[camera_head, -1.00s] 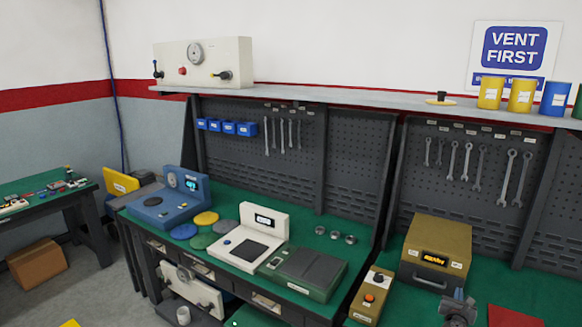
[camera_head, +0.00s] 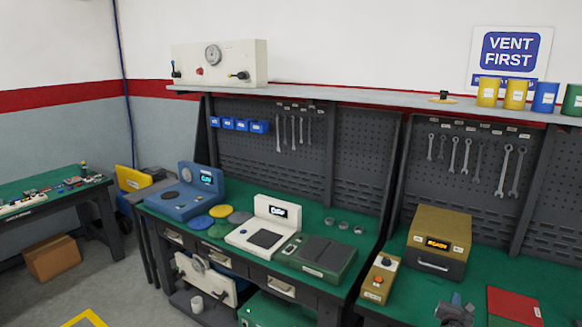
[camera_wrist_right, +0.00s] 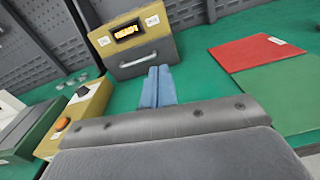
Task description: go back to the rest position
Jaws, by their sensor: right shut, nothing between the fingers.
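My right gripper (camera_head: 456,308) shows at the bottom edge of the head view, above the green bench top, in front of the mustard-coloured box (camera_head: 440,238) with a lit display. In the right wrist view its two blue fingers (camera_wrist_right: 158,86) lie together, shut with nothing between them. They point toward the front of the same box (camera_wrist_right: 134,45). My left gripper is in neither view.
A small control box with an orange button (camera_head: 380,278) stands left of the gripper. A red mat (camera_head: 514,305) lies to its right. A green case (camera_head: 318,256), a white scale (camera_head: 262,228) and a blue instrument (camera_head: 187,195) stand further left. A shelf (camera_head: 370,105) runs above.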

